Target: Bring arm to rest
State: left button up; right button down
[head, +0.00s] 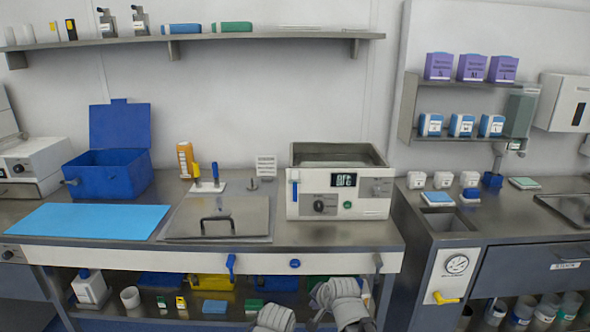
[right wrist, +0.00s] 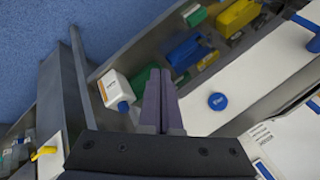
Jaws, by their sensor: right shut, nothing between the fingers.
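My right arm shows at the bottom of the head view as grey links (head: 342,300), in front of the bench's lower shelf. In the right wrist view the two dark purple-grey fingers of my right gripper (right wrist: 160,80) lie close together, with nothing between them. The gripper is apart from the bench and holds nothing. Another grey arm part (head: 274,318) shows at the bottom edge of the head view. My left gripper is not seen.
The bench holds a blue open box (head: 103,179), a blue sheet (head: 90,221), a metal lid (head: 217,217) and a white bath unit (head: 345,206). A white bottle (head: 89,288) stands on the lower shelf. A blue knob (right wrist: 218,101) is on the bench front. A yellow lever (head: 445,298) sticks out at right.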

jog(key=s+d+f+n+g+h, duration=0.35)
jog(key=s+d+n+g, duration=0.3)
jog(key=s+d, duration=0.6)
jog(key=s+a+r+n+p, duration=0.5)
jog(key=s+a+r+p, duration=0.2)
jog(key=a+r+p, duration=0.4)
jog(key=shift+s+a+p, duration=0.3)
jog(key=shift+s+a, duration=0.1)
jog(key=shift+a, duration=0.2)
